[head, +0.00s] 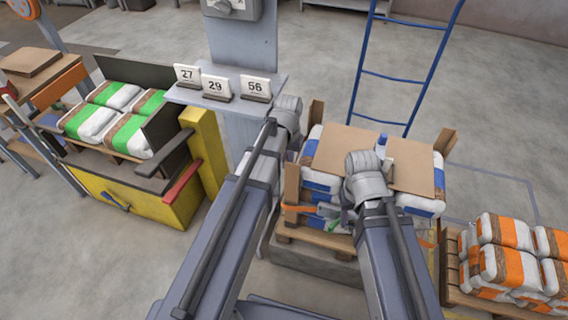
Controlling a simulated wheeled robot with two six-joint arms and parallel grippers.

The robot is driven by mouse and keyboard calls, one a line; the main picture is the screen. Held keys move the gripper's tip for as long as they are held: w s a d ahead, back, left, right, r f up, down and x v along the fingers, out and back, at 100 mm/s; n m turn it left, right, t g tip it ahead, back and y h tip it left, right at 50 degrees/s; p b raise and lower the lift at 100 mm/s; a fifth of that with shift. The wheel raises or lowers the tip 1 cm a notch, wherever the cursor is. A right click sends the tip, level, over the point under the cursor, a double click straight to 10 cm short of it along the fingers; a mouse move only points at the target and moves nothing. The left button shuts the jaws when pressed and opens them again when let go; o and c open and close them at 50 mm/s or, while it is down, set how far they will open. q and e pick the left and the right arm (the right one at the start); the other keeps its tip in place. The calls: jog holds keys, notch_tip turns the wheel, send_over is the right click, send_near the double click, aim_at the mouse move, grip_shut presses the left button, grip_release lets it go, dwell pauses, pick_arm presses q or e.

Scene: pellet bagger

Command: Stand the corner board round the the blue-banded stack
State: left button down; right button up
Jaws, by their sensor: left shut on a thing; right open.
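The blue-banded stack (320,183) of white bags stands on a wooden pallet (315,242), with a flat brown sheet (345,150) on top. A brown corner board (291,186) stands at its near left corner, below my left wrist. My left gripper (293,156) is shut, apparently on this board; its fingers are mostly hidden. Other brown boards show at the far left corner (316,112) and far right corner (446,141). My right gripper (329,212) appears open by the stack's near face, partly hidden by its wrist. Whether the held board touches the bags is unclear.
An orange-banded stack (505,248) stands on a pallet to the right. Green-banded bags (118,110) lie on a yellow-sided station at left. Open floor lies behind the stack.

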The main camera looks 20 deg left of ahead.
pick_arm(q)
jog(key=shift+f, duration=0.25)
jog(key=c, duration=0.9)
grip_release()
jog(key=shift+r, duration=0.1)
notch_tip(320, 180, up, 8)
jog(key=p, duration=0.7)
jog(key=shift+p, duration=0.35)
jog(key=shift+f, duration=0.2)
